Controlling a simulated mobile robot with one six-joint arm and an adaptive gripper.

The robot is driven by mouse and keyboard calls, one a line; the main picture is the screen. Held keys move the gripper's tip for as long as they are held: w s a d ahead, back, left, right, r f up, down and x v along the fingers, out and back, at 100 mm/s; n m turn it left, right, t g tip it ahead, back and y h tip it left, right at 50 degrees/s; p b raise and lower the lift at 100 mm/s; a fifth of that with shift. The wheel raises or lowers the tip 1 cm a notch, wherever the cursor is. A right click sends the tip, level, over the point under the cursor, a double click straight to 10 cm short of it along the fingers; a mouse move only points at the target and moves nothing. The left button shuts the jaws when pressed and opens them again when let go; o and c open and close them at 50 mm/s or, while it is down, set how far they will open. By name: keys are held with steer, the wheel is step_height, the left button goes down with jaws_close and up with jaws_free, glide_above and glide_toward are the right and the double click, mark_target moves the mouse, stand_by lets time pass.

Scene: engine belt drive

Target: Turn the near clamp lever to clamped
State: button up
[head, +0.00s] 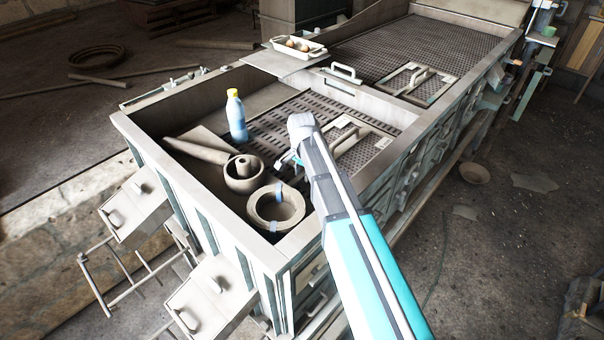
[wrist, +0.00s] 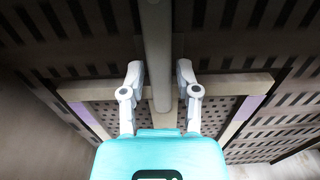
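No part is clearly recognisable as the near clamp lever. A pale bar-shaped handle (head: 342,137) stands on a framed perforated panel (head: 362,155) in the near bay, just right of my arm in the head view. My gripper (head: 288,160) is over this bay, partly hidden by my wrist. In the wrist view, my gripper (wrist: 160,82) has its two pale fingers spread apart. Contact cannot be told.
A blue bottle with a yellow cap (head: 236,117), a round pot (head: 244,174) and a ring-shaped bowl (head: 276,207) stand left of my gripper. The bay's raised rim (head: 175,178) surrounds them. A second handled panel (head: 417,82) lies farther back. A tray (head: 299,47) sits behind.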

steer(key=shift+o, duration=0.6)
steer(key=shift+n, duration=0.4)
